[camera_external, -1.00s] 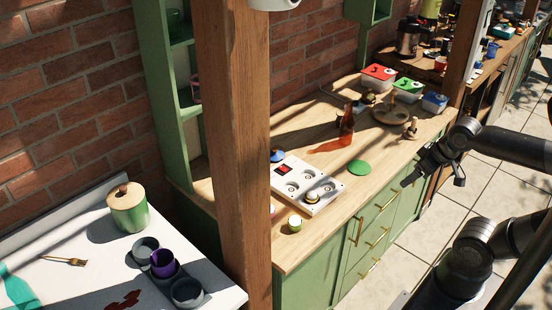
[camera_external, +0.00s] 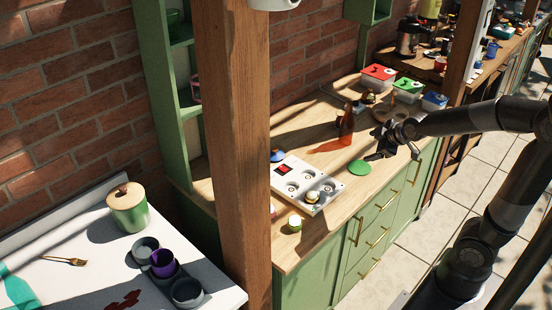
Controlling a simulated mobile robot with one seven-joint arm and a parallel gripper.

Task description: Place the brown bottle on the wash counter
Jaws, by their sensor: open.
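The brown bottle (camera_external: 346,126) stands upright on the wooden counter (camera_external: 322,223), its shadow falling to the left. My gripper (camera_external: 376,156) is open and empty above the counter's front part, to the right of and nearer than the bottle, apart from it. It is close to the green round disc (camera_external: 360,167). Its fingers are small and dark in this view. Which surface is the wash counter cannot be told for certain; a white counter (camera_external: 75,293) stands at the lower left.
A white panel with round wells (camera_external: 326,199) lies left of the disc. Lidded boxes (camera_external: 379,76) stand behind. A wooden post (camera_external: 232,150) rises between the counters. The white counter holds a canister (camera_external: 128,208), cups (camera_external: 163,263) and a fork (camera_external: 64,261).

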